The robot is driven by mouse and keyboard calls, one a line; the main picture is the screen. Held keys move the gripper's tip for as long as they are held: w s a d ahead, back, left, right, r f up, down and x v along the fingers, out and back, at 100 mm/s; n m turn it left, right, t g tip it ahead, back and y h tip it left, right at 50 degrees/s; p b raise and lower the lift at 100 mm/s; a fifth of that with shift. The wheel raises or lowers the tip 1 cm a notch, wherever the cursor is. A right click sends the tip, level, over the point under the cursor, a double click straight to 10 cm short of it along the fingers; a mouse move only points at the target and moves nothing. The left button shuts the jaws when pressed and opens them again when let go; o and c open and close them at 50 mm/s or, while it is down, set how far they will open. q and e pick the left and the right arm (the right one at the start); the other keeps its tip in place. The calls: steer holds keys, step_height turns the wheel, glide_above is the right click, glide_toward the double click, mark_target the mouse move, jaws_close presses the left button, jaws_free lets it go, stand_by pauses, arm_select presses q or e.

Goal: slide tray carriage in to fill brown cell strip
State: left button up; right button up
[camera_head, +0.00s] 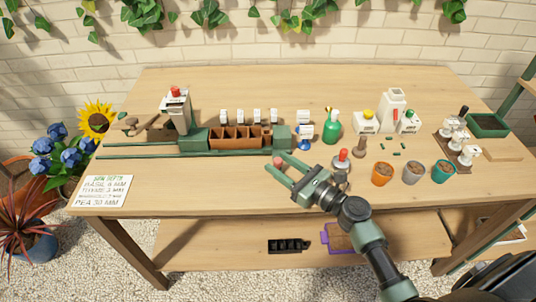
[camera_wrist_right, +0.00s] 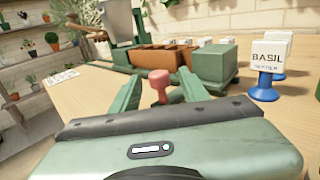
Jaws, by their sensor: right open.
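The brown cell strip (camera_head: 236,146) sits in the tray carriage between two green end blocks (camera_head: 281,137), on green rails (camera_head: 140,155) along the table. Its cells look open and dark inside. A grey hopper (camera_head: 178,112) with a red top stands over the carriage's left end. A red knob (camera_head: 278,161) sticks out in front of the carriage's right end; it also shows in the right wrist view (camera_wrist_right: 158,79). My right gripper (camera_head: 279,167) is open, its fingers on either side of the knob; contact cannot be told. My left gripper is not in view.
A green spray bottle (camera_head: 332,123) and a blue-based basil label stand (camera_wrist_right: 264,85) are right of the carriage. A red-topped grey tool (camera_head: 341,163) stands beside my right wrist. Several small pots (camera_head: 412,173) are further right. A sowing-depth card (camera_head: 102,190) lies front left.

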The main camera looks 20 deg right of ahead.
steer(key=x, duration=0.3)
steer(key=shift+w+a, duration=0.1)
steer(key=shift+w, duration=0.15)
steer(key=shift+w+a, duration=0.2)
steer(key=shift+w, duration=0.05)
steer(key=c, duration=0.9)
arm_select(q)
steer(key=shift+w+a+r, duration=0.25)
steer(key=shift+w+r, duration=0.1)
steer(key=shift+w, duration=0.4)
arm_select(e)
jaws_close()
